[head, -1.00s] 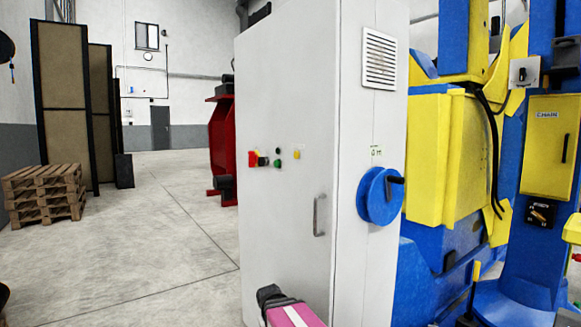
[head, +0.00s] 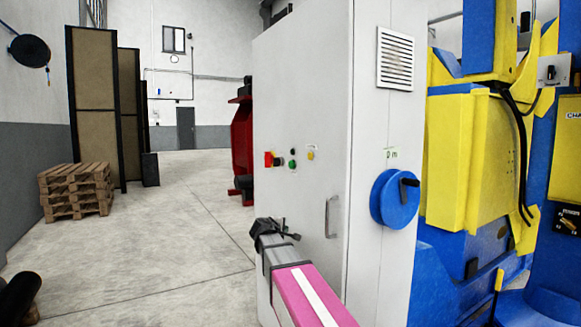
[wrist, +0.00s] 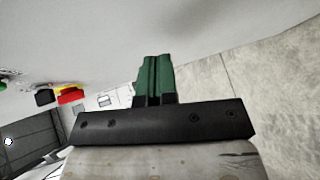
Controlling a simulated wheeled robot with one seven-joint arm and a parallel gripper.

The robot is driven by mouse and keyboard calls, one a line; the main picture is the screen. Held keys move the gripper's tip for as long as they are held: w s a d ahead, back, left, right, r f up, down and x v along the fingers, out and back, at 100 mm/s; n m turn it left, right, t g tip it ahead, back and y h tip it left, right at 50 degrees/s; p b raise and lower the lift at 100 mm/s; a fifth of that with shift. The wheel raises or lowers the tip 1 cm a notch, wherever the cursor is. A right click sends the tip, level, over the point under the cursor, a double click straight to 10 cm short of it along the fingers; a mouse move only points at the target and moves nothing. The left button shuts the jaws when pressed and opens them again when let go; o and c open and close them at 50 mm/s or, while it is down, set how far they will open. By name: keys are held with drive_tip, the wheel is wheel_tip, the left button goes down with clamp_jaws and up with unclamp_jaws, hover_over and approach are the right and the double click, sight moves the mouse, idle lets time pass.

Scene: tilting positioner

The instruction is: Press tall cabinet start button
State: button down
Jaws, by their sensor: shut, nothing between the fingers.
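The tall cabinet (head: 300,100) is light grey and stands upright in the middle of the head view. There the stop control (wrist: 70,96) and a green button (wrist: 3,84) show at the left.
A door handle (head: 331,216) is right of my gripper. A blue wheel (head: 395,198) sticks out from the cabinet's side. Blue and yellow machinery (head: 468,160) stands at the right. Pallets (head: 75,190) are at the left, with open floor (head: 170,230) between.

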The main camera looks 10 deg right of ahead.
sight(291, 164)
drive_tip(key=w+a+r+n+t, duration=0.2)
drive_tip(key=r, duration=0.6)
drive_tip(key=w+a+r+n+t, duration=0.2)
drive_tip(key=r+n, duration=0.1)
drive_tip(key=r, duration=0.5)
drive_tip(key=w+a+r+n+t+h, duration=0.1)
drive_tip(key=w+a+r+n+t, duration=0.1)
drive_tip(key=r, duration=0.6)
drive_tip(key=shift+a+n+t, duration=0.3)
drive_tip(key=shift+a, duration=0.3)
drive_tip(key=shift+w, duration=0.1)
drive_tip(key=w+d, duration=0.2)
drive_tip(key=d, duration=0.6)
drive_tip(key=shift+w+d, duration=0.2)
drive_tip(key=shift+w, duration=0.15)
drive_tip(key=shift+d, duration=0.1)
drive_tip(key=shift+w+d, duration=0.15)
drive_tip(key=shift+d, duration=0.15)
